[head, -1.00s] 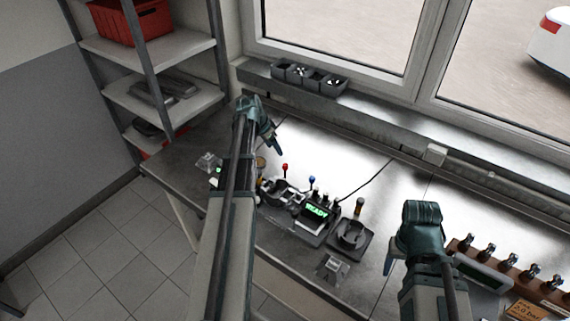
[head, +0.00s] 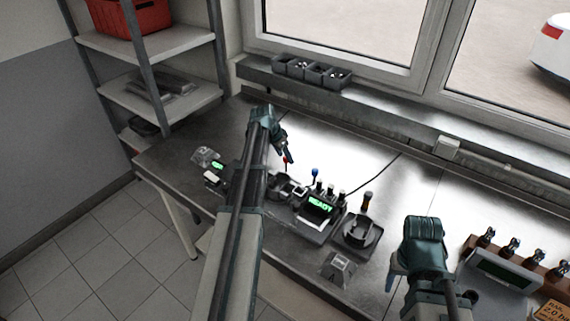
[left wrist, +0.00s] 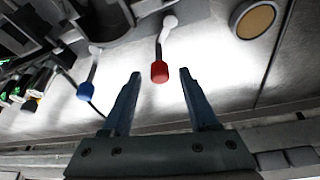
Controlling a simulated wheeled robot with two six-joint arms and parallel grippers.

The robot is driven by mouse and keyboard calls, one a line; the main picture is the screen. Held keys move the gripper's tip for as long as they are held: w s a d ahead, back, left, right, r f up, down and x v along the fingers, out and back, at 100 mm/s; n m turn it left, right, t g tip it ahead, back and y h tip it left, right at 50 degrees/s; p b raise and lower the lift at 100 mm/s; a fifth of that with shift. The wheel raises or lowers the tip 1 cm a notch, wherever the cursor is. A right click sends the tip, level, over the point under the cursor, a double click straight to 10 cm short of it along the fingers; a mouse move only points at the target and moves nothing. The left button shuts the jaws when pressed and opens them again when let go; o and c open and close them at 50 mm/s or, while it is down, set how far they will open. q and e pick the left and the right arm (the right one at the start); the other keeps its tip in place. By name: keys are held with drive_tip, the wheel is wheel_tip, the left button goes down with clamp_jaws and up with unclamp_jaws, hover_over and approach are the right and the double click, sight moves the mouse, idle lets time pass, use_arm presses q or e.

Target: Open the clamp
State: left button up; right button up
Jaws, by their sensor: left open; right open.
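A lever with a red knob (left wrist: 159,73) stands on the clamp fixture (head: 284,188) on the bench. In the head view, the red knob is mostly hidden at my left fingertips. A second lever has a blue knob (left wrist: 84,91), which also shows in the head view (head: 315,172). My left gripper (head: 287,154) is open. In the left wrist view, the red knob appears between its two fingertips, with a gap on each side; I cannot tell the depth exactly. My right gripper (head: 394,277) is open and empty over the front of the bench, away from the levers.
A unit with a green READY display (head: 320,207) stands right of the fixture, then a black round holder (head: 359,232). A rack of fittings (head: 512,262) stands at the right. Small bins (head: 313,71) sit on the sill. The back of the bench (head: 385,150) is mostly clear.

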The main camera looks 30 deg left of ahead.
use_arm(q)
drive_tip(key=shift+w+f, duration=0.15)
drive_tip(key=shift+f, duration=0.25)
use_arm(e)
drive_tip(key=shift+f, duration=0.4)
use_arm(q)
clamp_jaws()
